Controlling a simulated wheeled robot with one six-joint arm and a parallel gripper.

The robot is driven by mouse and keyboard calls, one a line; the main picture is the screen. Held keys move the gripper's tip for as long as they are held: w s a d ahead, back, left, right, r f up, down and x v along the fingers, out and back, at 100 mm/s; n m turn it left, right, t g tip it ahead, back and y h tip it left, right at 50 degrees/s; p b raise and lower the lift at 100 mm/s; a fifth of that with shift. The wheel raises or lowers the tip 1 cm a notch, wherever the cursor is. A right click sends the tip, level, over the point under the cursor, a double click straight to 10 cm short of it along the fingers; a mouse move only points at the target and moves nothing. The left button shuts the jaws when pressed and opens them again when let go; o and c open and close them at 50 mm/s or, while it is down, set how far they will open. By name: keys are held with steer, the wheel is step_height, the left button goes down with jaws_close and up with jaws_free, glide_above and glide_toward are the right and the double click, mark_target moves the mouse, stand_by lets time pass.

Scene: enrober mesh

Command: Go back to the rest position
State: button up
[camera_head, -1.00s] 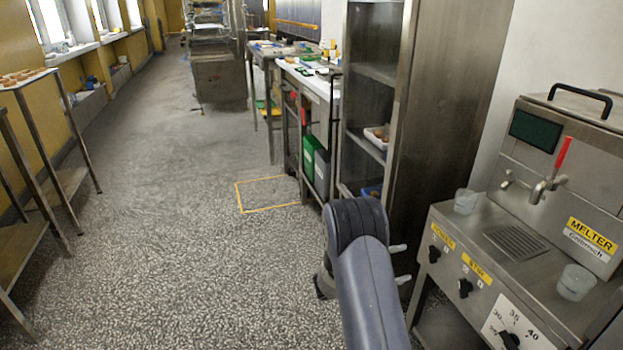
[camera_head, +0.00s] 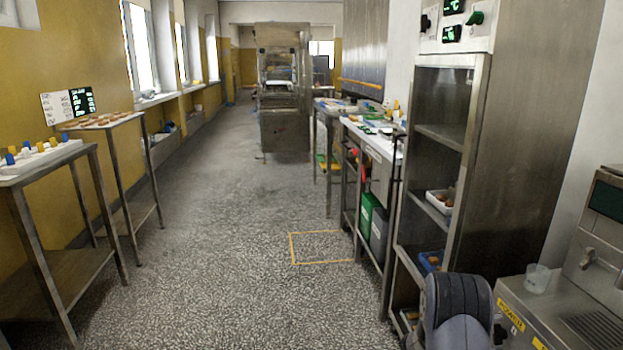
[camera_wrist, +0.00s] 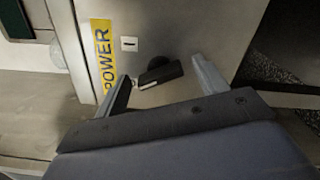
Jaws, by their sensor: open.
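Beyond the fingers is a metal machine front with a yellow POWER label (camera_wrist: 104,58) and a black knob (camera_wrist: 160,72). I cannot tell whether the fingers touch that front. In the head view my arm (camera_head: 455,312) is at the bottom right, in front of the shelf cabinet and beside the melter machine (camera_head: 535,318). The gripper itself is hidden in the head view.
A tall steel cabinet (camera_head: 520,130) with open shelves stands on the right. A worktable (camera_head: 372,143) lies beyond it. Metal tables (camera_head: 60,165) line the left wall. A yellow floor outline (camera_head: 322,262) marks the middle. The aisle floor (camera_head: 225,220) is clear.

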steer(key=shift+n, duration=0.3)
